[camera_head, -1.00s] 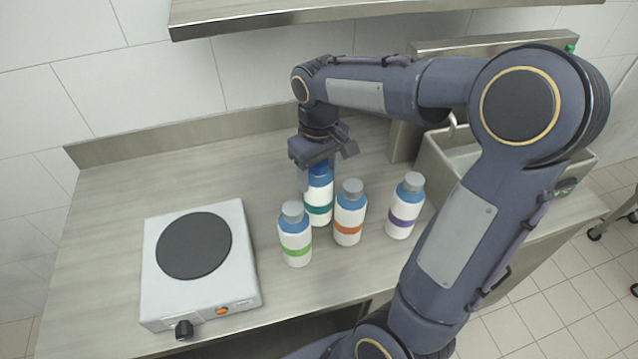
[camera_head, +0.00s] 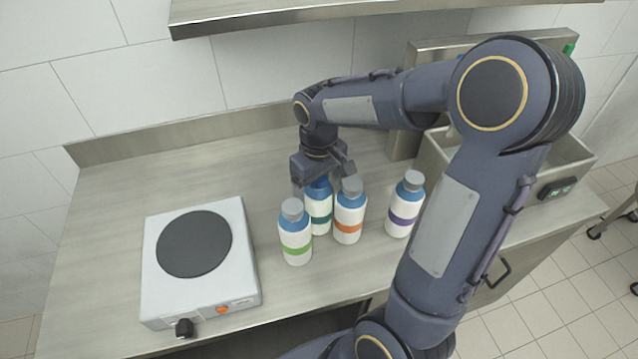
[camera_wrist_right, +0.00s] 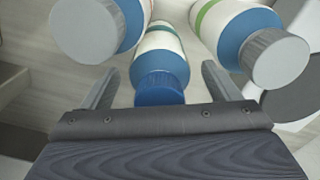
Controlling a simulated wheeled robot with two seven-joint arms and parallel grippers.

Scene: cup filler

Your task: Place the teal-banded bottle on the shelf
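The teal-banded bottle (camera_head: 319,221) is white with a blue top and stands among other bottles on the counter, partly hidden under my right gripper (camera_head: 322,181). In the right wrist view, the same bottle (camera_wrist_right: 160,65) lies between the two fingers of my right gripper (camera_wrist_right: 160,78). There is a gap between its blue cap and the finger on each side, so the gripper is open around it. The shelf (camera_head: 300,14) runs along the wall at the top of the head view. My left gripper is not in view.
A green-banded bottle (camera_head: 295,240) stands in front-left of the teal one. An orange-banded bottle (camera_head: 348,222) stands close to its right, and a purple-banded bottle (camera_head: 404,212) farther right. A hot plate (camera_head: 200,275) is at left; a sink (camera_head: 435,160) is at right.

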